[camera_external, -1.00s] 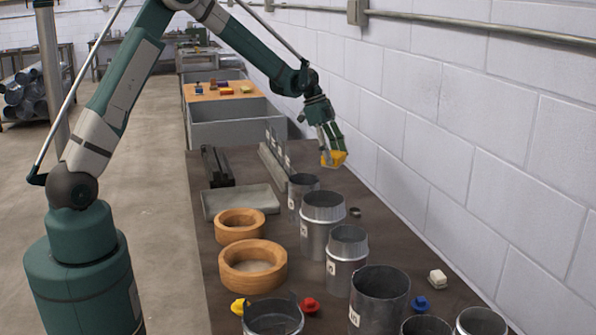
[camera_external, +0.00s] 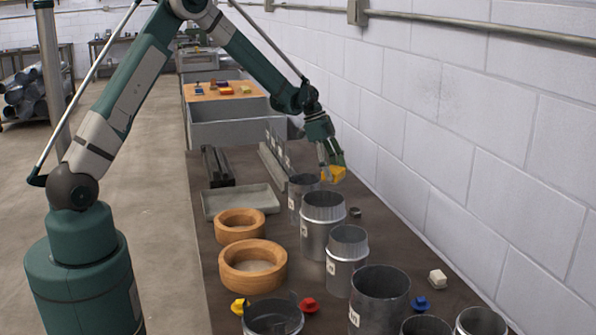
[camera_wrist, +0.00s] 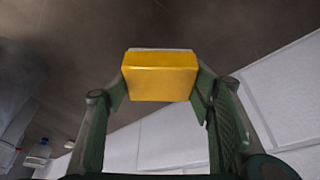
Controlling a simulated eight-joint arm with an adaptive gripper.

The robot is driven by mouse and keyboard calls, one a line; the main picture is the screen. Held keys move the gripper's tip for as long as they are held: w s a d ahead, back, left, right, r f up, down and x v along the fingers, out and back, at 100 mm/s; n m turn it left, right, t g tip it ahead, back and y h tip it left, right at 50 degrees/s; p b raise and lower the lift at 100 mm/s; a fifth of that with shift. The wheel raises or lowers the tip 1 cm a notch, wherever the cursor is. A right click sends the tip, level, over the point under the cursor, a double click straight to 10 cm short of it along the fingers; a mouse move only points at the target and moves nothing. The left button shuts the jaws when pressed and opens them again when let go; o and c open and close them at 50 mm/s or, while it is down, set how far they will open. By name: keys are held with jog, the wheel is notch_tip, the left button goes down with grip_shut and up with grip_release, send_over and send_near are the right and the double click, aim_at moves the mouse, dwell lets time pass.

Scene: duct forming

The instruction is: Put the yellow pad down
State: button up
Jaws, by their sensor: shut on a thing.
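The yellow pad (camera_external: 335,173) is a small yellow block held at the end of my arm, above the far right part of the dark bench near the wall. My gripper (camera_external: 331,165) is shut on it. In the wrist view the yellow pad (camera_wrist: 160,77) sits between the two green fingers of my gripper (camera_wrist: 160,88), with dark bench surface beyond it. A thin pale edge shows along the pad's far side. How high the pad is above the bench is hard to tell.
Metal duct cylinders (camera_external: 322,225) stand in a row near the held pad. A small dark ring (camera_external: 355,212) lies by the wall. A shallow grey tray (camera_external: 240,202) and two wooden rings (camera_external: 253,266) are to the left. The white block wall (camera_external: 440,130) borders the bench.

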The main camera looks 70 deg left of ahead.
jog(key=shift+f, duration=1.85)
jog(key=shift+f, duration=0.2)
jog(key=o, duration=0.9)
jog(key=shift+r, duration=0.1)
jog(key=shift+o, duration=0.2)
jog(key=shift+r, duration=0.1)
jog(key=v, duration=1.2)
jog(key=shift+d, duration=0.1)
